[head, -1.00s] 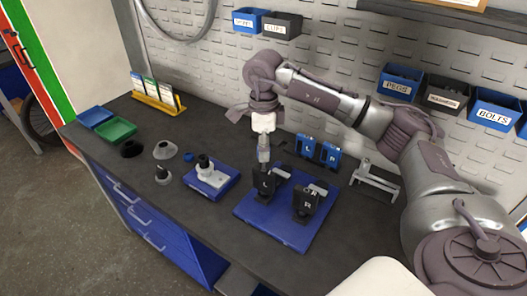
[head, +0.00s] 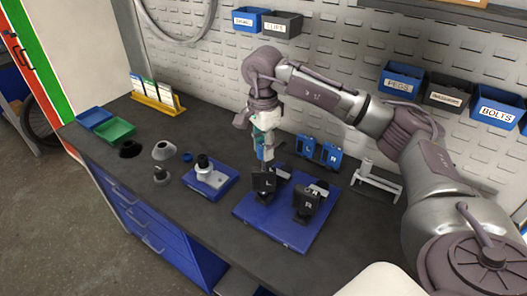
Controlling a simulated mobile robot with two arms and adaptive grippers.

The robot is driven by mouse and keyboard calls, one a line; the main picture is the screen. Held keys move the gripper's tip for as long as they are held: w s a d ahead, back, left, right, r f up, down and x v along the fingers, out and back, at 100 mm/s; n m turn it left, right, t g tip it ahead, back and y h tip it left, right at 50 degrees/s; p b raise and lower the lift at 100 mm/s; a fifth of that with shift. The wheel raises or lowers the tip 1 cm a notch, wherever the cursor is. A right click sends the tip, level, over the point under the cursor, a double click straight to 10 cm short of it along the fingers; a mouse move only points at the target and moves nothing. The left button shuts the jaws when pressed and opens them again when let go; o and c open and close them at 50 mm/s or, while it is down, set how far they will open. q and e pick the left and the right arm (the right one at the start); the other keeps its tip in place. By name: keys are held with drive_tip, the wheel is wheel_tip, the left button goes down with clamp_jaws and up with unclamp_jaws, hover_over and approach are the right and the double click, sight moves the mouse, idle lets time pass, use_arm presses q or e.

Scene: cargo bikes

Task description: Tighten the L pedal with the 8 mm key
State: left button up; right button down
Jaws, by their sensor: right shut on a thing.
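The L pedal (head: 264,184) is a black block marked "L", standing on the left of a blue plate (head: 272,234) on the bench. The R pedal (head: 306,203), marked "R", stands beside it on the right. My right gripper (head: 265,155) points down directly above the L pedal, with white and teal parts showing. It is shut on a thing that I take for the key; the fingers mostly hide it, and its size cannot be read. Whether it touches the pedal cannot be told. My left gripper is not in view.
A blue block with a grey fixture (head: 210,180) stands left of the plate. Blue holders (head: 318,150) stand behind, and a white stand (head: 375,182) is at right. Blue and green trays (head: 115,130) lie at far left. Labelled bins (head: 497,112) hang on the wall.

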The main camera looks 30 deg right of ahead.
drive_tip(key=shift+s+f, duration=0.1)
drive_tip(key=shift+f, duration=0.1)
drive_tip(key=n+b, duration=0.1)
drive_tip(key=n, duration=0.5)
drive_tip(key=shift+n, duration=0.3)
drive_tip(key=n+b, duration=0.1)
drive_tip(key=n, duration=0.3)
drive_tip(key=shift+f, duration=0.1)
drive_tip(key=shift+n, duration=1.2)
